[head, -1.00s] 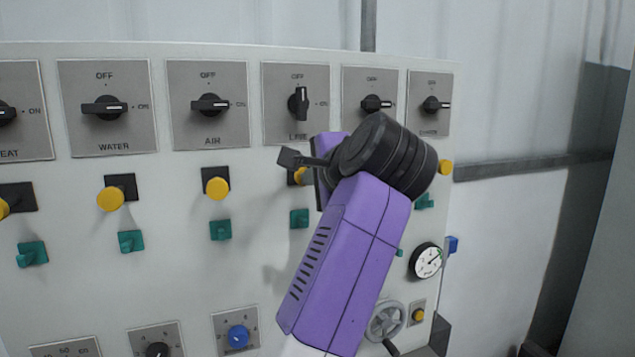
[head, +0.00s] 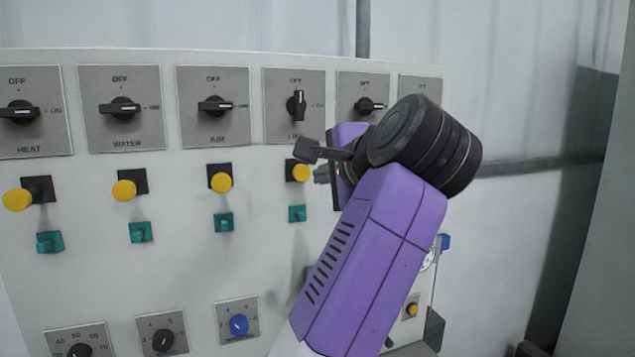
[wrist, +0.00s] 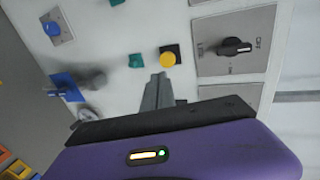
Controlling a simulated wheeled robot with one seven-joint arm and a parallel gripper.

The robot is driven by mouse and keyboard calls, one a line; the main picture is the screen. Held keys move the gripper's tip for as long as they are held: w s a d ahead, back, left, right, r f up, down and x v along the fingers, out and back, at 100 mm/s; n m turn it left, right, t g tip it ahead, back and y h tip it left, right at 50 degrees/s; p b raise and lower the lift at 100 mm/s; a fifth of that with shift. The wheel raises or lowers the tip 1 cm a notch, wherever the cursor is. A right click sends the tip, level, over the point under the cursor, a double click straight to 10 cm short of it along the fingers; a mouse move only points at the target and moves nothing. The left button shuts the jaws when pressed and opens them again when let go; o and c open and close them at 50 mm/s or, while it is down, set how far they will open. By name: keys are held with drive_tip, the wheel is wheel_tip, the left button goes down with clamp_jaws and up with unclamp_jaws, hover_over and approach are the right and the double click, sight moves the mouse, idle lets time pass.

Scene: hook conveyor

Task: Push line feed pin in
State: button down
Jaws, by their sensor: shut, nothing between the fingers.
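The line feed pin (head: 301,173) has a round yellow head on a black plate below the LINE switch (head: 298,104), whose pointer stands vertical. The same yellow head (wrist: 168,59) shows in the wrist view just past my fingertips. My gripper (wrist: 160,82) is shut and empty. A green pin (head: 297,213) sits below the line feed pin.
Other yellow pins, such as the one under AIR (head: 221,182), stand left in the same row. A blue knob (head: 239,325) is lower down. In the wrist view a blue lever (wrist: 66,87) projects from the panel. My arm hides the panel's right part.

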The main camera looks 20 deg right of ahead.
drive_tip(key=shift+b+v, duration=0.4)
drive_tip(key=shift+v, duration=2.1)
drive_tip(key=d+r+n+t+h, duration=0.2)
drive_tip(key=d+r+t+h, duration=0.15)
drive_tip(key=r, duration=0.45)
drive_tip(key=s+a+f+n+t+y, duration=0.2)
drive_tip(key=s+f+n, duration=0.3)
drive_tip(key=f, duration=0.4)
drive_tip(key=s+a+f+n+t+y, duration=0.15)
drive_tip(key=s+f+n, duration=0.25)
drive_tip(key=f+n, duration=0.45)
drive_tip(key=s+a+f+n+t+y, duration=0.1)
drive_tip(key=s+a+f+n+y, duration=0.2)
drive_tip(key=f, duration=0.8)
drive_tip(key=s+d+f+g+h, duration=0.1)
drive_tip(key=s+f+g, duration=0.3)
drive_tip(key=s+f, duration=0.7)
drive_tip(key=s+d+f+g+h, duration=0.1)
drive_tip(key=s+f+g+h, duration=0.1)
drive_tip(key=s+f, duration=1)
drive_tip(key=s+g, duration=0.1)
drive_tip(key=s, duration=0.7)
drive_tip(key=shift+g, duration=0.4)
